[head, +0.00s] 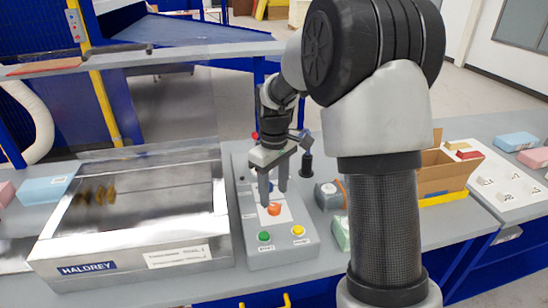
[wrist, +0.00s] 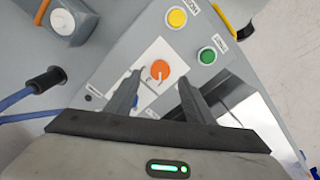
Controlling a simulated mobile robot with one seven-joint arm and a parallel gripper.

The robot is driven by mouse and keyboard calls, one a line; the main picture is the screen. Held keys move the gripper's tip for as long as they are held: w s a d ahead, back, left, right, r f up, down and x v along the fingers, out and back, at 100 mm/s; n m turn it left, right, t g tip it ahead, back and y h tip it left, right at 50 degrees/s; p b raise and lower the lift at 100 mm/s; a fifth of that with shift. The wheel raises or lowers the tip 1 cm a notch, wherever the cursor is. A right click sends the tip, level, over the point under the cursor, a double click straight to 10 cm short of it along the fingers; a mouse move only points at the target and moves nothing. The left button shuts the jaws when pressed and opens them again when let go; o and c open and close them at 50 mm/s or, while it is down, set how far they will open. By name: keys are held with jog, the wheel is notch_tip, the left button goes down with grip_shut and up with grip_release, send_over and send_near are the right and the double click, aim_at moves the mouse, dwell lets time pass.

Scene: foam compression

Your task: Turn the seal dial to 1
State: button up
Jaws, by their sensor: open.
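The orange dial (head: 274,209) sits on a white plate (head: 285,214) on the sloped grey control panel (head: 282,252). In the wrist view the dial (wrist: 157,73) carries a small pale pointer mark; I cannot read the numbers around it. My gripper (head: 273,196) is open and points down over the panel. In the wrist view its fingertips (wrist: 161,80) lie on either side of the dial, with nothing held between them. Whether the fingers touch the dial, I cannot tell.
Green (head: 264,236) and yellow (head: 298,231) buttons sit at the panel's front. The metal HALDREY machine (head: 135,215) stands left. A black post (head: 306,160), a small grey device (head: 327,195) and an open cardboard box (head: 445,178) are to the right.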

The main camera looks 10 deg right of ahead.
aim_at(274, 206)
notch_tip(274, 206, up, 13)
jog(key=shift+p, duration=0.4)
